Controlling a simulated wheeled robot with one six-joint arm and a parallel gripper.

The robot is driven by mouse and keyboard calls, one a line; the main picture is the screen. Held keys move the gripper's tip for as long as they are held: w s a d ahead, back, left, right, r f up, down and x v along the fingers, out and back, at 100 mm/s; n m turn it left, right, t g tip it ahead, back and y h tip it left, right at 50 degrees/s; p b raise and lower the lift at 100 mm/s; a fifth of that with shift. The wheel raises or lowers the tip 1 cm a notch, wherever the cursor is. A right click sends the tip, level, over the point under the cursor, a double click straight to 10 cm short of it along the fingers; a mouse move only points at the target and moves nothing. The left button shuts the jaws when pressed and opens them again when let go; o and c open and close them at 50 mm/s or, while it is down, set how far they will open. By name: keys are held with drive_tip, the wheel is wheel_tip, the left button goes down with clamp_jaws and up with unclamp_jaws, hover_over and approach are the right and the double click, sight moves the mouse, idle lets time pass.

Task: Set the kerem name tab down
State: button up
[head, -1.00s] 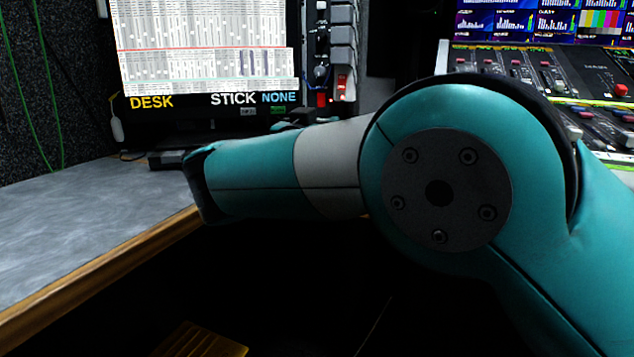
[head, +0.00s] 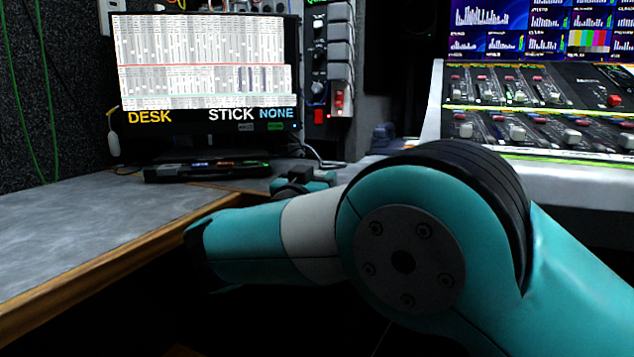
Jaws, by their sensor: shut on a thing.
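The kerem name tab does not show in the head view. My gripper's fingers do not show either; my own teal and grey arm fills the lower middle and right and hides what lies behind it. A small teal and dark part of my arm shows just behind the forearm, near the desk's back edge, with no fingertips visible on it.
A grey desk top (head: 85,230) with a wooden front edge (head: 100,262) lies at the left, mostly clear. A black device (head: 207,171) sits on it below a monitor (head: 205,70). A mixing console (head: 545,120) stands at the right.

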drive_tip(key=shift+f+b, duration=0.35)
drive_tip(key=shift+f, duration=0.1)
drive_tip(key=o, duration=1)
drive_tip(key=shift+c, duration=0.2)
drive_tip(key=shift+r, duration=0.1)
